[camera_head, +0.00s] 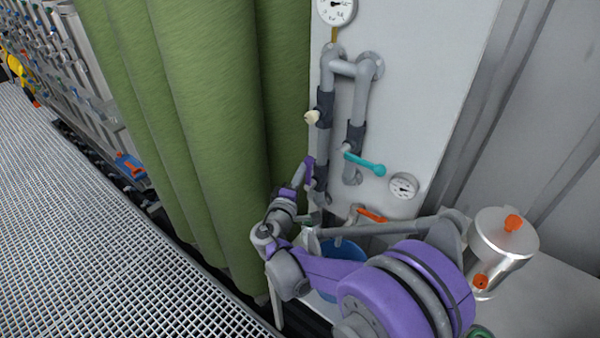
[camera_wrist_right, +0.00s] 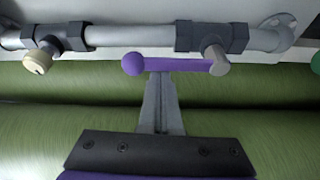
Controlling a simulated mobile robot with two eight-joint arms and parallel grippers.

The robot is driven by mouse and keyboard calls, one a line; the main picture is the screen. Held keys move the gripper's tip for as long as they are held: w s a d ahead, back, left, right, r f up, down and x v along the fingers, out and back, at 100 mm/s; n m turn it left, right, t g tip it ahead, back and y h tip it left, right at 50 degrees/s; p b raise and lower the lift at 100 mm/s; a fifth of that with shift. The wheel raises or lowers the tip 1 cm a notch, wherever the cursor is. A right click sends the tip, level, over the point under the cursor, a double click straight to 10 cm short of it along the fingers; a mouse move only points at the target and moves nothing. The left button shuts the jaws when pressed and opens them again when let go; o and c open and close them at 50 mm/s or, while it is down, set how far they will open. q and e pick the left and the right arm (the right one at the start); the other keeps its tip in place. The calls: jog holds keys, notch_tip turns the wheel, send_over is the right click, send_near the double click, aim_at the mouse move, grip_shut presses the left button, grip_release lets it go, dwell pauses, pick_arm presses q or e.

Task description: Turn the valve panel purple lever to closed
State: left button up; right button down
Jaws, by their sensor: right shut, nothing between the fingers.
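The purple lever (camera_head: 309,168) sits on the lower left of the valve panel (camera_head: 425,130), on a valve of the left grey pipe. In the wrist view the purple lever (camera_wrist_right: 178,65) has a round ball end at left and its pivot at right, and lies roughly parallel to the pipe. My right gripper (camera_head: 301,173) is shut and empty; in the wrist view its fingertips (camera_wrist_right: 160,78) meet the lever's edge in the picture, between ball and pivot. I cannot tell whether they touch. My left gripper is not in view.
A cream knob (camera_head: 312,117) is above on the same pipe. A metal canister (camera_head: 503,245) stands at lower right.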

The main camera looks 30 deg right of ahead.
aim_at(310, 179)
jog(key=shift+s+d, duration=0.1)
jog(key=shift+s, duration=0.05)
jog(key=s+m, duration=0.1)
jog(key=m+h+b, duration=0.1)
jog(key=m, duration=0.1)
jog(key=s+d+m+b, duration=0.1)
jog(key=m, duration=0.1)
jog(key=shift+s+f+h, duration=0.25)
jog(key=shift+s+h, duration=0.05)
jog(key=shift+h, duration=0.1)
jog(key=s+d+f+m+g+h+b, duration=0.1)
jog(key=s+f+m+g+h+b, duration=0.2)
jog(key=m, duration=1.1)
notch_tip(310, 179, down, 2)
jog(key=shift+s+d+g+h+b, duration=0.35)
jog(key=shift+s+h+b, duration=0.4)
jog(key=shift+b, duration=0.5)
jog(key=shift+w+f, duration=0.1)
notch_tip(310, 179, up, 5)
jog(key=p, duration=0.3)
jog(key=f+b+v, duration=0.1)
jog(key=v, duration=0.9)
